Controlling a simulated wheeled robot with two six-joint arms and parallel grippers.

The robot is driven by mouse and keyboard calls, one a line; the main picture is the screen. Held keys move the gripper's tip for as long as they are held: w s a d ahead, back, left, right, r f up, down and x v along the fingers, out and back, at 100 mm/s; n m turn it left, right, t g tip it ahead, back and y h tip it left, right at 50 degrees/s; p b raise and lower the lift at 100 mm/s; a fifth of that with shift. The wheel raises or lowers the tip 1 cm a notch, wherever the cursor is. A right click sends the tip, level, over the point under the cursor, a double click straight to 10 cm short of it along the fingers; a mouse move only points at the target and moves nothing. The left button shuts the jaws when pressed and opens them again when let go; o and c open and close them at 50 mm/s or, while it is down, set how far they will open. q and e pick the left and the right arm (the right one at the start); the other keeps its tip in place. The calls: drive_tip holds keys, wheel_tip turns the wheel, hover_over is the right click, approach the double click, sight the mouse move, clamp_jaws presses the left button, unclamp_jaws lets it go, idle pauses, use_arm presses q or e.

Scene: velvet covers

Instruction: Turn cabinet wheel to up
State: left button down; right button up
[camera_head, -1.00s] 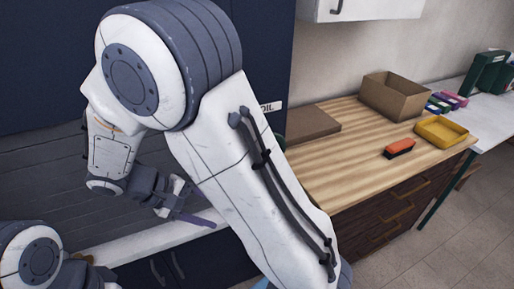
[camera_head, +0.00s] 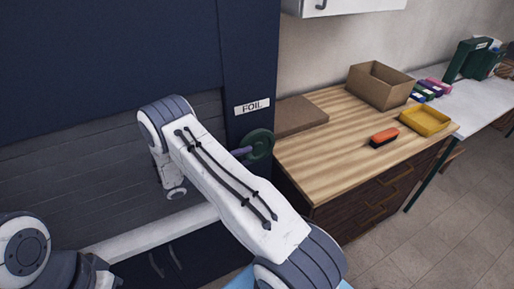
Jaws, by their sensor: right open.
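The cabinet wheel (camera_head: 260,144) is a dark green round handwheel on the dark blue cabinet front (camera_head: 251,70), below a white label (camera_head: 252,107) reading FOIL. My right arm crosses the middle of the view, and its forearm and wrist are largely hidden behind its upper link. A purple fingertip of my right gripper (camera_head: 241,152) shows at the left edge of the wheel. The gripper is open; whether it touches the wheel I cannot tell. My left arm is at the lower left, with no gripper fingers to be seen.
A wooden counter (camera_head: 330,150) stands right of the wheel, holding a flat brown board (camera_head: 296,115), an open cardboard box (camera_head: 379,86), a yellow tray (camera_head: 426,121) and an orange-and-black brush (camera_head: 384,137). A grey slatted panel (camera_head: 70,165) and a pale ledge (camera_head: 150,238) are at left.

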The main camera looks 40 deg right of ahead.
sight(257, 152)
drive_tip(key=p+x, duration=0.1)
drive_tip(key=x, duration=0.3)
drive_tip(key=shift+r, duration=0.1)
drive_tip(key=shift+s+d, duration=0.1)
drive_tip(key=shift+d, duration=0.2)
drive_tip(key=shift+c, duration=0.3)
clamp_jaws()
idle(0.8)
